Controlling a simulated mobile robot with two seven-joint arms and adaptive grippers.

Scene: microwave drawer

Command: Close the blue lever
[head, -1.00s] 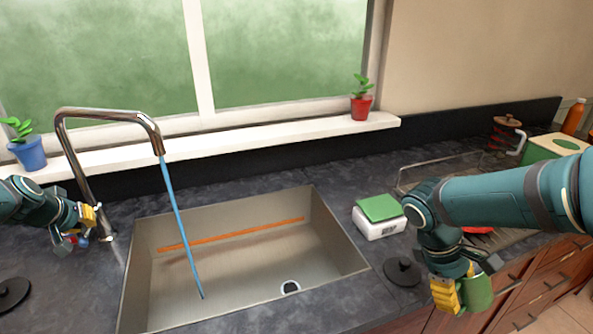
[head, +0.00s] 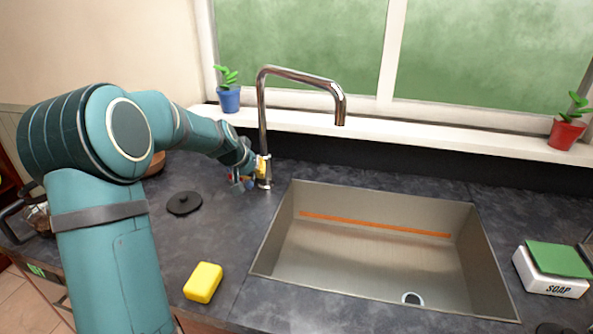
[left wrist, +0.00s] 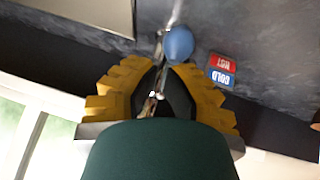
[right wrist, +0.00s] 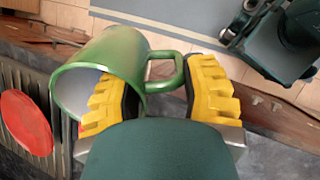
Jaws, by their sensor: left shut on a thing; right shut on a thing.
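The tap (head: 300,75) stands behind the sink, and no water runs from its spout. The blue lever's round knob (left wrist: 178,44) shows just past the fingertips of my left gripper (left wrist: 165,72) in the left wrist view. The yellow fingers are closed in around the lever's metal rod at the tap's base. In the head view my left gripper (head: 252,172) is at the foot of the tap, and the lever is mostly hidden there. My right gripper (right wrist: 165,85) is shut on a green mug (right wrist: 108,62), with the mug tilted; it is outside the head view.
A red and blue HOT/COLD label (left wrist: 222,70) lies beside the knob. The steel sink (head: 375,262) is empty. A yellow sponge (head: 203,282), a black lid (head: 184,203) and a soap box (head: 550,285) are on the counter. Plants stand on the sill.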

